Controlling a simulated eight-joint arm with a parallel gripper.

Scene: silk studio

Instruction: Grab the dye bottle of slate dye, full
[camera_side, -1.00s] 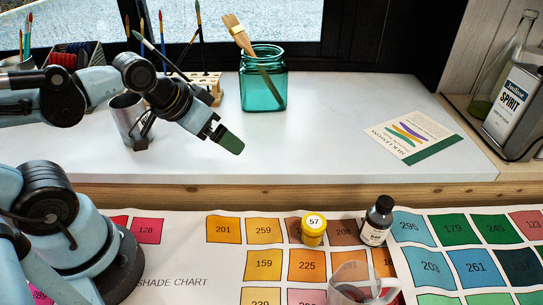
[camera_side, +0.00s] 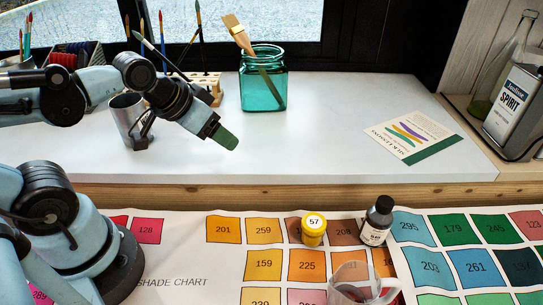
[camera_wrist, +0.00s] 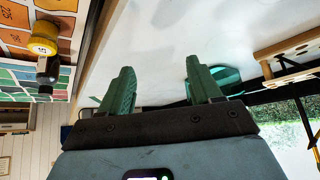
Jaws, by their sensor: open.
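A small dark bottle with a black cap and a white label (camera_side: 376,222) stands upright on the shade chart at the lower right of the side view. Its label is too small to read, so I cannot tell the dye from it. It also shows at the left edge of the wrist view (camera_wrist: 47,70). My gripper (camera_side: 227,140) is up and to the left of the bottle, well apart from it, over the white sill. In the wrist view its two green fingers (camera_wrist: 158,88) are spread with nothing between them.
A yellow jar marked 57 (camera_side: 313,231) stands just left of the bottle. A clear jug (camera_side: 350,285) is in front. A teal glass jar (camera_side: 263,90) with brushes, a metal cup (camera_side: 128,118) and a leaflet (camera_side: 413,137) are on the sill (camera_side: 310,135). A spirit tin (camera_side: 514,108) is far right.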

